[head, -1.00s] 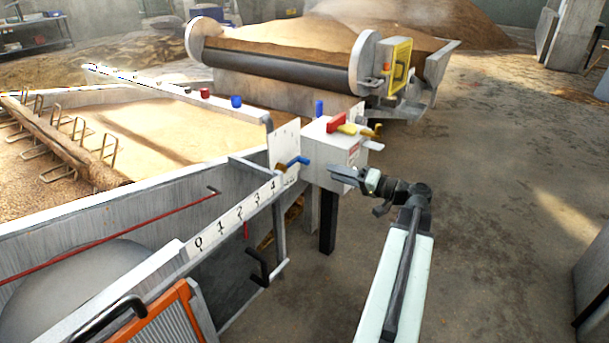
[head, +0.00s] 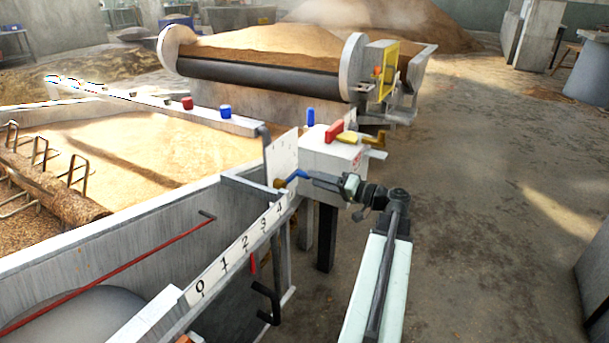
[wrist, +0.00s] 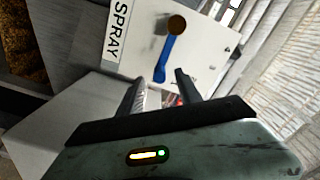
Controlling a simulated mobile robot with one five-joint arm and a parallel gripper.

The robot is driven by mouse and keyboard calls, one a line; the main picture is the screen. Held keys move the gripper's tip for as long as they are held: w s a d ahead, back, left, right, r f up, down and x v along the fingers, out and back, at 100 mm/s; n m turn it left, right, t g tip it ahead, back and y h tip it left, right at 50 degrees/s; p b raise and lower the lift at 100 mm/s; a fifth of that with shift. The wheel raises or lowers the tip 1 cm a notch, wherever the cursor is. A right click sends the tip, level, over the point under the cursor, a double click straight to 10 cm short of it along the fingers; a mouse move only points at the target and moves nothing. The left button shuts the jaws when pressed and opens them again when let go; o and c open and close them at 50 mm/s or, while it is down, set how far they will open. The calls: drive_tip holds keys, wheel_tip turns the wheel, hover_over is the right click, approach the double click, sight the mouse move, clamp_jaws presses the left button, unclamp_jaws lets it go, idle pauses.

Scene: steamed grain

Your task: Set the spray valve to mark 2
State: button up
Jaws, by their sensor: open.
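The spray valve is a blue lever (head: 297,175) on a brass hub, set on a white plate (head: 281,154) at the trough's near corner. In the wrist view the plate (wrist: 116,42) reads SPRAY, and the blue lever (wrist: 167,55) runs from its hub down toward my gripper. Any marks around it are too small to read. My gripper (wrist: 160,88) is open, its fingers pointing at the plate. The lever's tip shows between the fingertips in the picture; I cannot tell whether it lies between them in depth. In the head view my gripper (head: 311,180) is right beside the lever's end.
A white box (head: 332,157) with red, yellow and blue handles stands just behind my gripper. A numbered scale (head: 235,253) with a red pointer and a black handle (head: 266,303) lie lower left. A roller machine (head: 270,82) stands behind. The floor (head: 480,220) on the right is clear.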

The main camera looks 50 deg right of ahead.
sight(304, 175)
drive_tip(key=x, duration=0.5)
drive_tip(key=shift+w, duration=0.1)
clamp_jaws()
drive_tip(key=shift+f, duration=0.1)
idle(1.1)
